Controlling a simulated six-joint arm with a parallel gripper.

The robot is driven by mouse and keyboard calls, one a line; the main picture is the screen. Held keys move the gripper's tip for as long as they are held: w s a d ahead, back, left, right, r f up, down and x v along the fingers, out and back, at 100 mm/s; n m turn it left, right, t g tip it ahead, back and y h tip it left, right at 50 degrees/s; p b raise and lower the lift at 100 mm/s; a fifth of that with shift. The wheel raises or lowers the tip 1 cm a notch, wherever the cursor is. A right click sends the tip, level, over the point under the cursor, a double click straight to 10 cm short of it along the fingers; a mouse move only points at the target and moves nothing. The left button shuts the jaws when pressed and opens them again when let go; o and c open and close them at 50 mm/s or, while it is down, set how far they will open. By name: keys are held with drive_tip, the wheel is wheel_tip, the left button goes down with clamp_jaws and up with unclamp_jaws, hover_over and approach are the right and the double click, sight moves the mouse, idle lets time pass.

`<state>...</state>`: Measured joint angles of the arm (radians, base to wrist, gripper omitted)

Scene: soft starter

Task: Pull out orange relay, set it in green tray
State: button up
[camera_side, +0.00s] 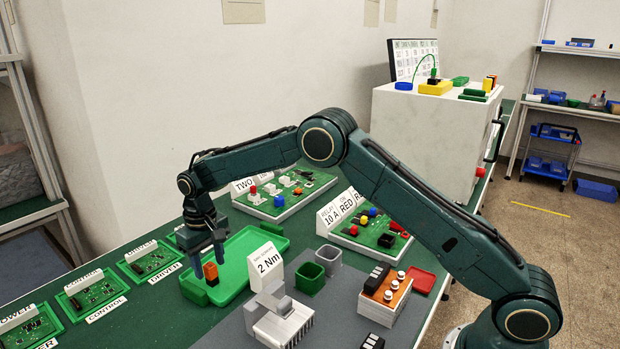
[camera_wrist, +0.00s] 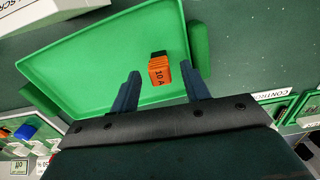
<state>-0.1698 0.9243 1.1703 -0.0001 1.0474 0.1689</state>
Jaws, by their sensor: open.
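The orange relay (camera_wrist: 160,71), marked "10 A", lies in the green tray (camera_wrist: 85,68) in the wrist view. In the side view the relay (camera_side: 211,273) shows at the tray's near left end, just below my gripper. My gripper (camera_wrist: 160,82) is open, with its two dark blue fingers apart on either side of the relay in the wrist view. In the side view its fingers (camera_side: 208,259) point down over the tray (camera_side: 245,262). I cannot tell whether the relay touches the tray floor or a finger.
Green circuit boards (camera_side: 90,291) lie along the left edge of the table. A "2 Nm" sign (camera_side: 267,263) and a grey device (camera_side: 282,320) stand near the tray's front. Green and grey cups (camera_side: 310,277) stand to the right. Boards with coloured parts (camera_side: 284,193) lie behind.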

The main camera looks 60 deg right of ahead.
sight(209, 265)
drive_tip(key=shift+r, duration=0.1)
wheel_tip(209, 265, up, 14)
drive_tip(key=shift+f, duration=0.2)
idle(0.5)
drive_tip(key=shift+r, duration=0.15)
drive_tip(key=s+d+r+t, duration=0.1)
drive_tip(key=s+d+r, duration=0.2)
drive_tip(key=s+r, duration=0.5)
drive_tip(key=s+d+r+t, duration=0.2)
drive_tip(key=s+d+r, duration=0.3)
drive_tip(key=s, duration=0.6)
drive_tip(key=s+d+f+t, duration=0.1)
drive_tip(key=s+f, duration=0.1)
drive_tip(key=s, duration=0.9)
drive_tip(key=s+d+f+t, duration=0.1)
drive_tip(key=s+f, duration=0.2)
drive_tip(key=s, duration=0.8)
drive_tip(key=shift+f+t, duration=0.15)
drive_tip(key=shift+t, duration=0.15)
